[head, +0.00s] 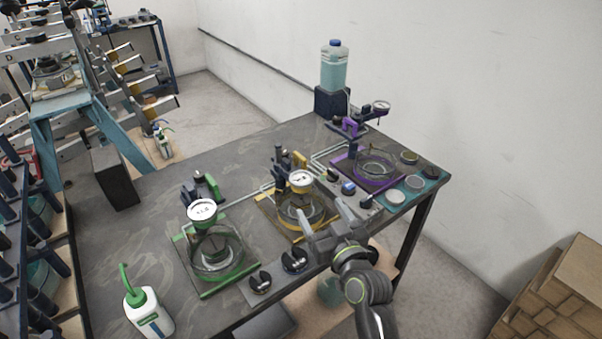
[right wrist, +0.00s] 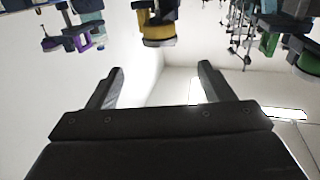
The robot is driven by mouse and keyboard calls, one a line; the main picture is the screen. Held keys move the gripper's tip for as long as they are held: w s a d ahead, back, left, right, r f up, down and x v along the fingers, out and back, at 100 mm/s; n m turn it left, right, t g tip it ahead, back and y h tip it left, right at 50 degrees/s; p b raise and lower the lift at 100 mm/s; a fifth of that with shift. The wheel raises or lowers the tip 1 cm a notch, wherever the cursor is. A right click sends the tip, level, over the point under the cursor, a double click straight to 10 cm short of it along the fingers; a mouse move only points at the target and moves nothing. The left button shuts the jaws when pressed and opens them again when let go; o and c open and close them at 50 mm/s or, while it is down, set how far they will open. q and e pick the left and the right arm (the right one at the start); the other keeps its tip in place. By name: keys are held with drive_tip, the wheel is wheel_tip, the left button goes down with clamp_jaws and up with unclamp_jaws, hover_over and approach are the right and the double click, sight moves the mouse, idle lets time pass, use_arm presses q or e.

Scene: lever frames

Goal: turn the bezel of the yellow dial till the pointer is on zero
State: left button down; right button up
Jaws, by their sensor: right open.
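The yellow dial (head: 302,180) has a white face and a yellow rim. It stands on a yellow-edged fixture in the middle of the bench; its pointer is too small to read. In the right wrist view the yellow dial (right wrist: 158,30) shows at the top, beyond the fingers and seen edge-on. My right gripper (head: 320,217) is open and empty, in front of the yellow fixture near the bench's front edge. Its spread fingers also show in the right wrist view (right wrist: 160,80), apart from the dial. My left gripper is in neither view.
A green dial (head: 201,211) stands to the left and a purple dial fixture (head: 380,107) to the right. Black knobs (head: 294,261) line the front edge. A white bottle (head: 148,314) stands front left. The bench's left part (head: 110,245) is mostly clear.

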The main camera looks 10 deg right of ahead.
sight(301, 177)
drive_tip(key=w+p, duration=0.1)
drive_tip(key=w, duration=0.2)
drive_tip(key=w+a+p, duration=0.1)
drive_tip(key=w, duration=0.3)
drive_tip(key=w+p, duration=0.2)
drive_tip(key=w, duration=0.2)
drive_tip(key=shift+w+a+r, duration=0.1)
drive_tip(key=shift+a, duration=0.15)
drive_tip(key=shift+w+a, duration=0.1)
drive_tip(key=shift+w, duration=0.85)
